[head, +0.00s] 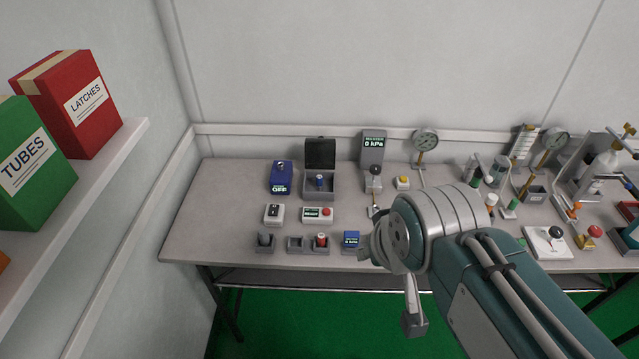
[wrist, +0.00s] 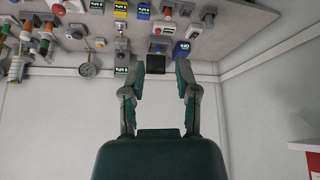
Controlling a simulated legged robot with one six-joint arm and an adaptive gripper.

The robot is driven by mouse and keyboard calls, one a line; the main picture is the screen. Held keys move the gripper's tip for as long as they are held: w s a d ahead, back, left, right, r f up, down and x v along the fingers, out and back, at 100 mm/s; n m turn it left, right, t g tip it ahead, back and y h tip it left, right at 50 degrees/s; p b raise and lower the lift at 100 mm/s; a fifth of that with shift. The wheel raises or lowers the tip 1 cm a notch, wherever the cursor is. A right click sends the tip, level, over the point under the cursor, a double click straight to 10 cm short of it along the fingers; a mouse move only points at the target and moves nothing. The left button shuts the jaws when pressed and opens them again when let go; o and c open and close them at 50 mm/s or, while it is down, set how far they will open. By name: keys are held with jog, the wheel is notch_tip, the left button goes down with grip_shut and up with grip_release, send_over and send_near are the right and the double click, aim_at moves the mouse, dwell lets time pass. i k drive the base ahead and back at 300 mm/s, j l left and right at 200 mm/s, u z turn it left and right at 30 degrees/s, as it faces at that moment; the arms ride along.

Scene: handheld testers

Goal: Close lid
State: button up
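A small grey box (head: 320,190) with a blue-topped part inside stands towards the back of the bench. Its black lid (head: 320,153) is raised upright at the box's back edge. In the wrist view, which looks upside down, the lid (wrist: 156,65) shows between my fingers, beyond them, with the box (wrist: 158,48) above it in the picture. My gripper (wrist: 159,66) is open and empty, its two fingers well apart. In the head view my wrist hides most of the gripper, and one link (head: 413,310) hangs below it. I see no contact with the lid.
A blue OFF tester (head: 280,178) stands left of the box, and a kPa meter (head: 373,148) and a dial gauge (head: 425,140) stand to its right. Several small testers and holders sit in front. The bench (head: 215,210) is bare at its left end.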

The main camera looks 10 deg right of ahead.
aim_at(320, 153)
jog(key=i+j, duration=0.3)
jog(key=i, duration=0.15)
jog(key=i+j+z, duration=0.1)
jog(key=i+j, duration=0.2)
jog(key=i, duration=0.1)
